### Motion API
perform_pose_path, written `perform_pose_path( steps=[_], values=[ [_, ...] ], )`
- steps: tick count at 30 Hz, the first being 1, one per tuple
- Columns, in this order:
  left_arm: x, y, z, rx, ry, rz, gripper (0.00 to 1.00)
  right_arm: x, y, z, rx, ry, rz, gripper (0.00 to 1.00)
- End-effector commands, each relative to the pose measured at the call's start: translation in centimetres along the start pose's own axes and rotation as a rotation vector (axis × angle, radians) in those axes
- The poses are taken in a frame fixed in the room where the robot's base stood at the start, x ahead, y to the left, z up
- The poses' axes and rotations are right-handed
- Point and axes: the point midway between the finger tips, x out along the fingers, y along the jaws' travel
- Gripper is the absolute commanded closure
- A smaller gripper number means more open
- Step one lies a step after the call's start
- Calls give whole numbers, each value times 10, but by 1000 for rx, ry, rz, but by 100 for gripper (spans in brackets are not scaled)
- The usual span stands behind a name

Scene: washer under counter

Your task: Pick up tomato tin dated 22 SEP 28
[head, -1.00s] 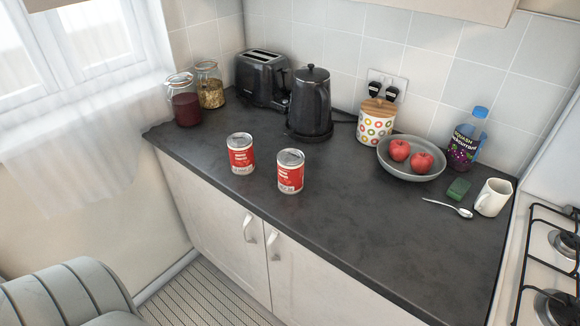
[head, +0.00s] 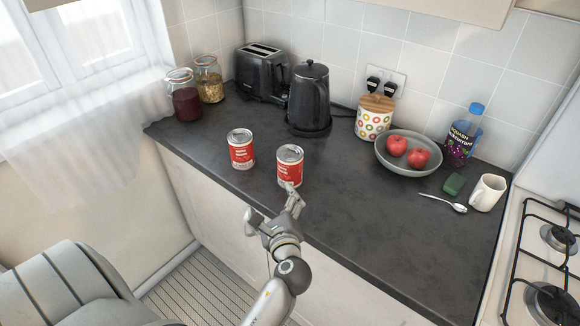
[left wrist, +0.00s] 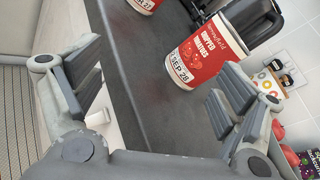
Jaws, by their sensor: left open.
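Two red tomato tins with silver lids stand upright on the dark counter: a left tin (head: 241,151) and a right tin (head: 290,166). In the left wrist view the nearer tin (left wrist: 202,55) shows a label reading "SEP 28", its day number hard to read. The other tin (left wrist: 146,4) is cut off at the top edge and its date ends in "27". My left gripper (head: 273,210) is open and empty at the counter's front edge, just in front of the right tin. Its fingers are spread in the left wrist view, with the "SEP 28" tin beyond them, towards the right finger.
Behind the tins stand a black kettle (head: 309,98) and a toaster (head: 262,72). Glass jars (head: 185,96) are at the left. A fruit bowl (head: 408,164), spoon (head: 443,202) and mug (head: 487,192) are at the right. The counter's front right is clear.

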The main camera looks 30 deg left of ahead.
Motion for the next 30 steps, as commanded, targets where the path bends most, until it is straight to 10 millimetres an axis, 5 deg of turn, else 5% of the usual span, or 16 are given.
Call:
perform_pose_path(
  steps=[3, 9, 30],
  values=[
    [6, -30, 0, 263, -74, -75, 9, 0, 1, 0, 1, -1, 1, 100],
    [8, -58, -2, 515, -145, -140, 9, 0, 1, 1, 2, -2, 2, 100],
    [79, -78, 6, 545, -155, -146, 9, -19, 0, -1, 2, -2, -1, 100]
  ],
)
